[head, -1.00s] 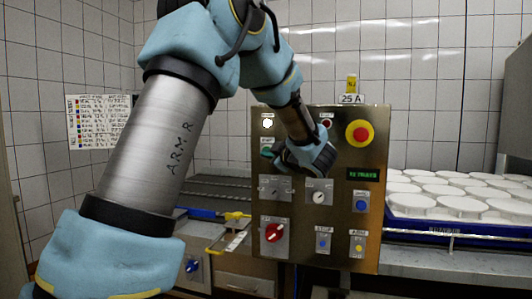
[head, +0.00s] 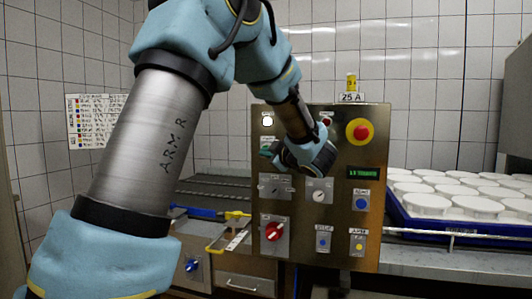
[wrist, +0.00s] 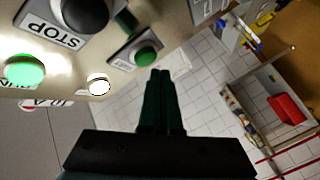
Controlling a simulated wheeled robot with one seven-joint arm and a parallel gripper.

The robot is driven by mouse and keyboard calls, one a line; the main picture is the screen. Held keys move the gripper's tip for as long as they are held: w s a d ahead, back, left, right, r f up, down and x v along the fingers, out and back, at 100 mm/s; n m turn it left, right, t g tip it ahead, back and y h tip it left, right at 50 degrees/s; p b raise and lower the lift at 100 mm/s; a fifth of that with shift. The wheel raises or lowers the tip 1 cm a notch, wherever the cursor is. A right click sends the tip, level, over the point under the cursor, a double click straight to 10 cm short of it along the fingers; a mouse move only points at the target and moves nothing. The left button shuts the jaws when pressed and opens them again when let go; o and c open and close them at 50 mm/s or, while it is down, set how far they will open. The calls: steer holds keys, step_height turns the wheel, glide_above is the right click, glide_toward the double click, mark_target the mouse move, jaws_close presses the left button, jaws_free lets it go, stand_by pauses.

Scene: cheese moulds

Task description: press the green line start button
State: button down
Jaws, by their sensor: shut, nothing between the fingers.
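A green button (head: 266,148) sits on the upper left of the steel control panel (head: 345,222), just left of my gripper (head: 280,158). In the wrist view the green button (wrist: 147,56) sits on a small labelled plate, just above and left of my shut, empty fingertips (wrist: 160,73). Its label is too blurred to read. I cannot tell whether the fingertips touch it. A lit green lamp (wrist: 24,70), a white lamp (wrist: 98,84) and a black button (wrist: 86,14) by a STOP label are also on this panel face.
A red emergency stop (head: 363,132) is at the panel's upper right, with a red rotary switch (head: 274,232) lower left. White moulds (head: 427,203) fill a blue tray (head: 455,229) to the right. A dark conveyor (head: 215,190) lies behind the panel on the left.

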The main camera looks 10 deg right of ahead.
steer(key=shift+s, duration=0.1)
steer(key=s, duration=0.1)
steer(key=s+a, duration=0.1)
steer(key=s, duration=0.1)
steer(key=s+a+b, duration=0.1)
steer(key=shift+s+a, duration=0.15)
steer(key=shift+a, duration=0.1)
stand_by(0.3)
stand_by(0.5)
steer(key=a+f+m+g+h+p, duration=0.1)
steer(key=a+f+m+g+h, duration=0.5)
steer(key=f+m, duration=0.5)
steer(key=s+a+f+m+g, duration=0.1)
steer(key=s+a+f+g, duration=0.3)
steer(key=s, duration=0.6)
steer(key=s+a+f+m+g+p, duration=0.1)
steer(key=s+a+f+g, duration=0.3)
steer(key=s+a+f, duration=0.4)
steer(key=s+a+m, duration=0.1)
steer(key=s+a, duration=0.1)
steer(key=a, duration=0.1)
steer(key=shift+f+g+y, duration=0.3)
steer(key=shift+g+y, duration=0.1)
